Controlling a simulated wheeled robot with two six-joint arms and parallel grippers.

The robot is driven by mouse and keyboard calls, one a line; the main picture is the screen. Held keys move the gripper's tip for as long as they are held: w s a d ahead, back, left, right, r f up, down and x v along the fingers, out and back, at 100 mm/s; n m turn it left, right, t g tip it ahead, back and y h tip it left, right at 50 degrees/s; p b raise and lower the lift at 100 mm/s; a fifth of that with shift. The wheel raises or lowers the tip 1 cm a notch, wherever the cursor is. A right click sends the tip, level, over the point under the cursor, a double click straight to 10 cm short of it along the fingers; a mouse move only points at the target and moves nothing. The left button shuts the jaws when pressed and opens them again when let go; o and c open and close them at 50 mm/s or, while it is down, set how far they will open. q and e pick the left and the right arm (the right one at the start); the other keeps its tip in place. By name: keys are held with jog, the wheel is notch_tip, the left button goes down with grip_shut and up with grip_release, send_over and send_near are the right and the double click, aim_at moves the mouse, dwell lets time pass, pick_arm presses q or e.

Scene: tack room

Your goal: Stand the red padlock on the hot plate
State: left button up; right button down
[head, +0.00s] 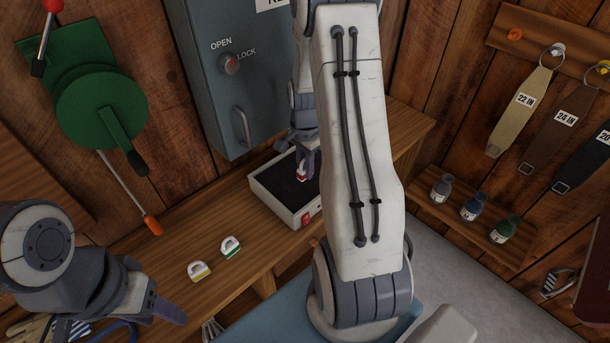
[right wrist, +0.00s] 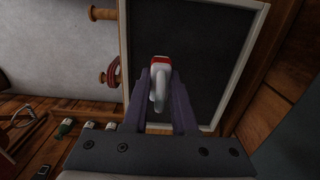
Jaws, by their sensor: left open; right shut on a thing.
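The red padlock (head: 302,174), white with a red band, is held by my right gripper (head: 304,160) over the hot plate (head: 271,178), which has a black top and a pale frame. In the right wrist view the padlock (right wrist: 159,68) sits between the fingertips (right wrist: 160,82), its shackle toward the gripper and its red end toward the black surface (right wrist: 208,55). I cannot tell whether it touches the plate. My right arm hides the plate's right part in the head view. My left gripper (head: 160,311) is open and empty at the lower left.
A yellow-banded padlock (head: 199,271) and a green-banded padlock (head: 231,247) stand on the wooden bench left of the hot plate. A blue-grey cabinet (head: 222,100) rises behind the plate. A green machine (head: 100,110) hangs on the left wall. Bottles (head: 471,210) stand on a right-hand shelf.

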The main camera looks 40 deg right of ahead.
jog(key=shift+f, duration=2.05)
jog(key=shift+f, duration=0.1)
jog(key=shift+f, duration=0.15)
jog(key=c, duration=0.7)
grip_release()
